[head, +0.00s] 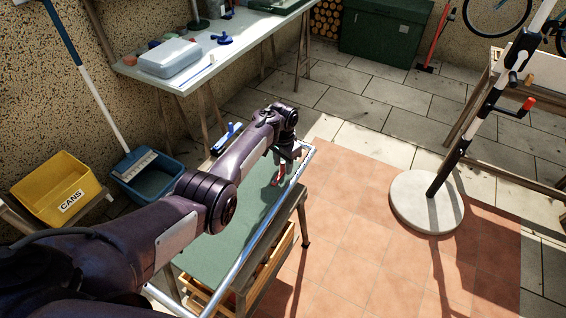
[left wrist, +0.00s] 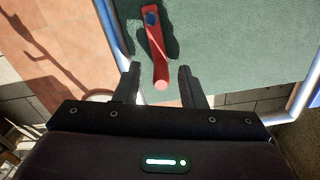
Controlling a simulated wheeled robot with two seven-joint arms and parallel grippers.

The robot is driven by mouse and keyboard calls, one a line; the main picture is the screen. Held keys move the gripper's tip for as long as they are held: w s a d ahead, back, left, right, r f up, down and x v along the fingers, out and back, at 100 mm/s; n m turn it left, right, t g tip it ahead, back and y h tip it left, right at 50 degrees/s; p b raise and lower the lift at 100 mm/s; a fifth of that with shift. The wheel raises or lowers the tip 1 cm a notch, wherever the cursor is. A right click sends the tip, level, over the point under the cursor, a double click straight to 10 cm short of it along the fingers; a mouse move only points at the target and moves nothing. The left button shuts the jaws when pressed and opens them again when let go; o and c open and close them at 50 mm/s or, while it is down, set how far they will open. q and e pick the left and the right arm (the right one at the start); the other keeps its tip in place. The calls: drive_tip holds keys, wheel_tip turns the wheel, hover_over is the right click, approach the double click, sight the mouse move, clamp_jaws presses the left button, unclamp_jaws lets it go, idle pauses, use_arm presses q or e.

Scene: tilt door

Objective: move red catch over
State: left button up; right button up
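The red catch (left wrist: 155,45) is a narrow bar on the green door panel (left wrist: 225,45), with a blue pivot at its far end in the left wrist view. It casts a shadow on the panel. My left gripper (left wrist: 157,76) is open. Its two dark fingers stand on either side of the catch's near, rounded end, with gaps on both sides. In the head view the catch (head: 280,174) shows just below my left gripper (head: 289,158), near the far end of the panel (head: 215,255). My right gripper is not in view.
A metal tube frame (head: 262,240) edges the panel, over a wooden stand. A yellow CANS bin (head: 55,183) and a blue bin (head: 152,187) stand left. A workbench (head: 240,45) is behind. A bike stand's round base (head: 427,202) is right. The tiled floor between is clear.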

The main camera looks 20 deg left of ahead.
sight(283, 163)
use_arm(q)
drive_tip(key=shift+r, duration=0.5)
wheel_tip(283, 163, up, 7)
drive_tip(key=shift+f+p, duration=0.1)
drive_tip(key=shift+p, duration=0.2)
